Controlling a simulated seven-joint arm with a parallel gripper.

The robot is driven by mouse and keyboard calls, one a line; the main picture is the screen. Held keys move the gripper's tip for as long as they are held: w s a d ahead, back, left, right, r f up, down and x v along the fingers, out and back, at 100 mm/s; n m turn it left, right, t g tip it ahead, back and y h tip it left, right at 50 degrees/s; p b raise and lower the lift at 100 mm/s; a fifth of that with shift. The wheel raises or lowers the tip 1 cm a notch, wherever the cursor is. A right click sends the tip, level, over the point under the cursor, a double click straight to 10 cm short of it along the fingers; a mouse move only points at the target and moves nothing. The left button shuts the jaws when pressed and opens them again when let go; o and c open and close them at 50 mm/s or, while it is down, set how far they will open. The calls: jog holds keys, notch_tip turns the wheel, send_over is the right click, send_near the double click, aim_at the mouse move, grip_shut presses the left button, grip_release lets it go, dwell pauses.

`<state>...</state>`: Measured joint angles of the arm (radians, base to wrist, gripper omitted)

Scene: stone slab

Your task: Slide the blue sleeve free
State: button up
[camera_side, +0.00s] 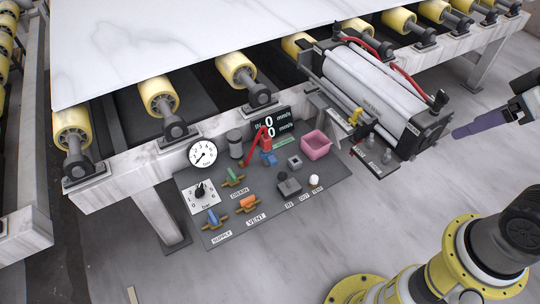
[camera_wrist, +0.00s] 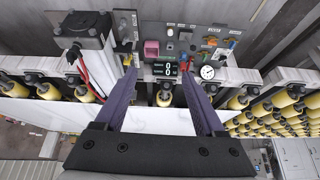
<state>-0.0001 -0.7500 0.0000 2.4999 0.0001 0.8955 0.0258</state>
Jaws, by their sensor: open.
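A small blue piece (camera_side: 268,158), which looks like the sleeve, sits on the dark control panel at the foot of a red upright part with a slanting red lever (camera_side: 254,148). Whether it wraps around a stem is too small to tell. A blue valve handle (camera_side: 213,217) is near the SUPPLY label. My gripper (camera_side: 456,133) is at the right in the side view, well away from the panel and right of the white cylinder. In the wrist view its two purple fingers (camera_wrist: 159,64) are spread wide with nothing between them.
The panel (camera_side: 240,209) also bears a gauge (camera_side: 203,154), a dial (camera_side: 201,192), green (camera_side: 233,178) and orange (camera_side: 248,203) valves and a pink bin (camera_side: 316,145). The white cylinder (camera_side: 370,85) with red hoses stands between gripper and panel. Yellow rollers (camera_side: 158,93) carry a white slab (camera_side: 170,40).

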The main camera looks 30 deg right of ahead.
jog(key=w+r, duration=0.1)
jog(key=w, duration=0.1)
jog(key=w+d+r+m+t, duration=0.1)
jog(key=w+r, duration=0.1)
jog(key=w+r+m+t, duration=0.1)
jog(key=w+r, duration=0.1)
jog(key=shift+w+d+r+h, duration=0.2)
jog(key=shift+d+h, duration=0.1)
jog(key=shift+h, duration=0.1)
jog(key=shift+c, duration=0.5)
jog(key=w+r+m+t, duration=0.1)
jog(key=w+r, duration=0.1)
jog(key=w, duration=0.8)
jog(key=n+g+y, duration=0.1)
jog(key=n, duration=0.1)
send_over(272, 158)
jog(key=s+d, duration=0.2)
jog(key=d, duration=0.2)
notch_tip(272, 158, down, 22)
jog(key=r, duration=0.1)
jog(key=s+a+f+n+g, duration=0.1)
jog(key=s+a+f+g, duration=0.1)
jog(key=f, duration=0.7)
jog(key=s+a+f+g, duration=0.1)
jog(key=s+a+f, duration=0.1)
jog(key=f, duration=0.7)
jog(key=x, duration=1.3)
jog(key=shift+w+d+f, duration=0.1)
jog(key=shift+w+f, duration=0.1)
jog(key=shift+w, duration=0.05)
